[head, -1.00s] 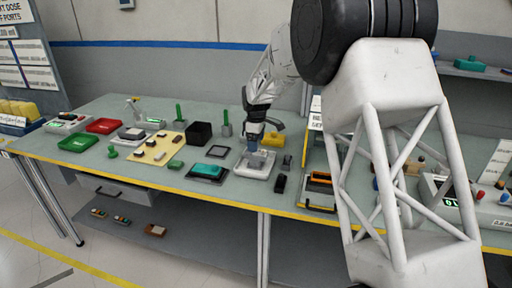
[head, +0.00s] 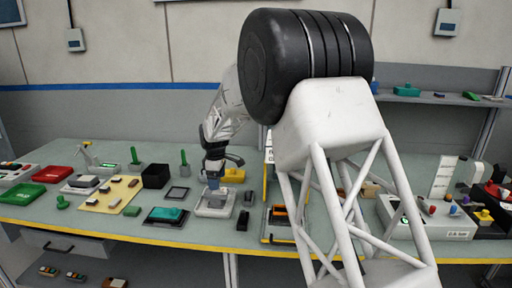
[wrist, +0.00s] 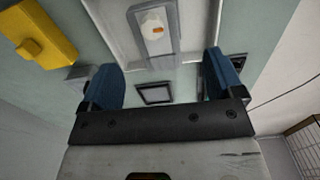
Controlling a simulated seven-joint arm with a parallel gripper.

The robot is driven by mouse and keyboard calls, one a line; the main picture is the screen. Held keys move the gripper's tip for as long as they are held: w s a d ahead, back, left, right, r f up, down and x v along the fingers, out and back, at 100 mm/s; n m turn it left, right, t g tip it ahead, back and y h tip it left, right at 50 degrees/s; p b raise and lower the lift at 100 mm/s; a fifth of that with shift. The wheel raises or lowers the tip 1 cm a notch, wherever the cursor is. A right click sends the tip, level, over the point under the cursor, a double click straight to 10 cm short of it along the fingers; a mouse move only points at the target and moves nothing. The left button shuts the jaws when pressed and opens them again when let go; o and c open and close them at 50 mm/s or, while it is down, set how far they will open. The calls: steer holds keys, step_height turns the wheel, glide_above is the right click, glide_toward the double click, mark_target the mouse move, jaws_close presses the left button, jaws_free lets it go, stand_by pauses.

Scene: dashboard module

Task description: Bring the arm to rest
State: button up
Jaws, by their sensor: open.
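My gripper (head: 213,178) is above a white module (head: 215,207) on the workbench (head: 190,235). In the wrist view its two blue fingers (wrist: 163,82) stand wide apart with nothing between them. The module shows in the wrist view beyond the fingers, with a grey strip, a white rounded part and a small orange mark (wrist: 157,31). A dark-framed square (wrist: 154,93) shows between the fingers. In the head view the fingertips are small, and I cannot tell whether they touch the module. My arm covers part of the bench on the right.
A yellow block (head: 233,175) lies just behind the gripper, and dark blocks (head: 243,220) lie to its right. A black box (head: 155,176), a teal block on a dark tray (head: 167,215) and green posts stand to the left. A control box (head: 430,218) stands at the right.

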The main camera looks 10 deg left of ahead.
steer(key=s+d+r+m, duration=0.3)
steer(key=s+d+r, duration=0.2)
steer(key=s+d, duration=0.3)
steer(key=s+d+r+m+t, duration=0.1)
steer(key=s+d+r+m, duration=0.2)
steer(key=s+d+r, duration=0.5)
steer(key=s+d+r+m, duration=0.3)
steer(key=s+d, duration=0.2)
steer(key=d, duration=0.6)
steer(key=s+d+f+m, duration=0.1)
steer(key=s+d+m, duration=0.3)
steer(key=s+d, duration=0.4)
steer(key=s+d+f+m+t, duration=0.1)
steer(key=s+d+m, duration=0.4)
steer(key=s, duration=1.8)
steer(key=d+f, duration=0.1)
steer(key=d, duration=0.2)
steer(key=shift+s+f+t, duration=0.15)
steer(key=shift+s+t, duration=0.05)
steer(key=shift+t, duration=0.1)
